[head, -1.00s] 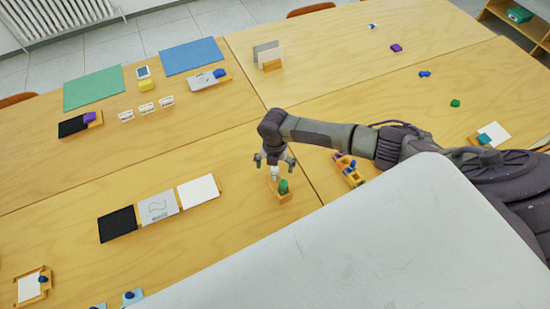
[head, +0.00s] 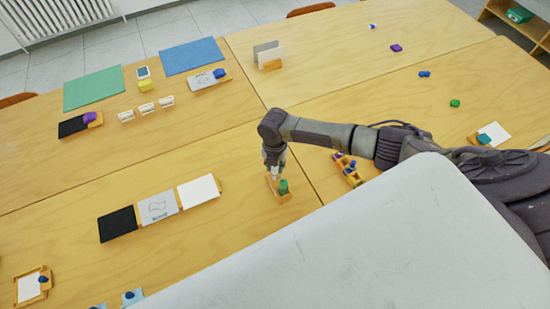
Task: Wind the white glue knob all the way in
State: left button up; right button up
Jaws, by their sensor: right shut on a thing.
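The white glue knob (head: 274,170) is small and mostly hidden by my right gripper (head: 274,168), which points down over it. The gripper's fingers are close together, shut on the knob. Knob and gripper are at the back end of a small wooden holder (head: 279,198) on the table. A green piece (head: 283,187) stands in the same holder, just in front of the gripper. How far in the knob is cannot be seen. My left gripper is not in view.
A black panel (head: 117,225), a grey card (head: 158,207) and a white card (head: 199,192) lie to the left. Table between is clear.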

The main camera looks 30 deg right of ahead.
jog(key=shift+n, duration=0.3)
jog(key=n+b, duration=0.1)
jog(key=n, duration=0.1)
jog(key=shift+n, duration=0.3)
jog(key=o, duration=1.6)
jog(key=shift+c, duration=0.2)
jog(key=shift+r, duration=0.15)
jog(key=shift+r+p, duration=1.7)
jog(key=shift+r, duration=1.2)
jog(key=shift+f, duration=0.1)
